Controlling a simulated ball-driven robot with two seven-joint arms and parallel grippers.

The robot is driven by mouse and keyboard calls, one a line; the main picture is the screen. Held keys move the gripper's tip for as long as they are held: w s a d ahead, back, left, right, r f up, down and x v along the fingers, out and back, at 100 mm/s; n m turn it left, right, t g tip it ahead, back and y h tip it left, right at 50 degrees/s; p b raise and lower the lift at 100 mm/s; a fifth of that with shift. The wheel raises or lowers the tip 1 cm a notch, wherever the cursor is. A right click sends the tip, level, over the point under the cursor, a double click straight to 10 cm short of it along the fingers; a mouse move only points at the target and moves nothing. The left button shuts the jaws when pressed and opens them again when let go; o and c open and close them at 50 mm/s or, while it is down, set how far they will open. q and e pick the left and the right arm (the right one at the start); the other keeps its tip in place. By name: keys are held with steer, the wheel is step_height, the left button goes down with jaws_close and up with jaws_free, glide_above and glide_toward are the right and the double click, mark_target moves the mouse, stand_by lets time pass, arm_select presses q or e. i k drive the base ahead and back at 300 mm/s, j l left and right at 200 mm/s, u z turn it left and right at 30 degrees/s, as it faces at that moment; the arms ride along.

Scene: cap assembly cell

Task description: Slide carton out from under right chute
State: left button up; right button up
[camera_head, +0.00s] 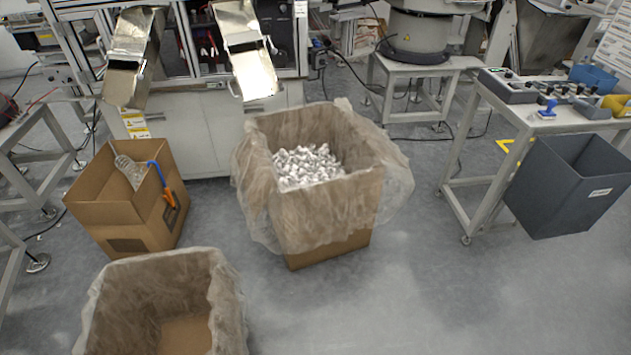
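A tall cardboard carton (330,208) lined with a clear plastic bag stands on the floor in the middle. It is partly filled with small white and silver caps (305,166). The bag hangs over its rim on all sides. The right chute (245,50), a shiny metal slide, comes down from the machine behind it. Its lower end is above and behind the carton's back left part. A left chute (131,60) hangs over the floor further left. Neither of my grippers shows in this view.
A smaller open carton (125,205) with a blue and orange tool (163,185) stands at left. An empty bag-lined carton (165,300) is at the front left. A workbench (535,110) and a dark grey bin (570,185) are at right. The floor front right is clear.

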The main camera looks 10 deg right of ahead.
mark_target(314, 181)
steer(key=i+l+u, duration=0.1)
steer(key=l+u, duration=0.2)
steer(key=i+l+u, duration=0.1)
steer(key=l+u, duration=0.55)
steer(key=i+l, duration=0.05)
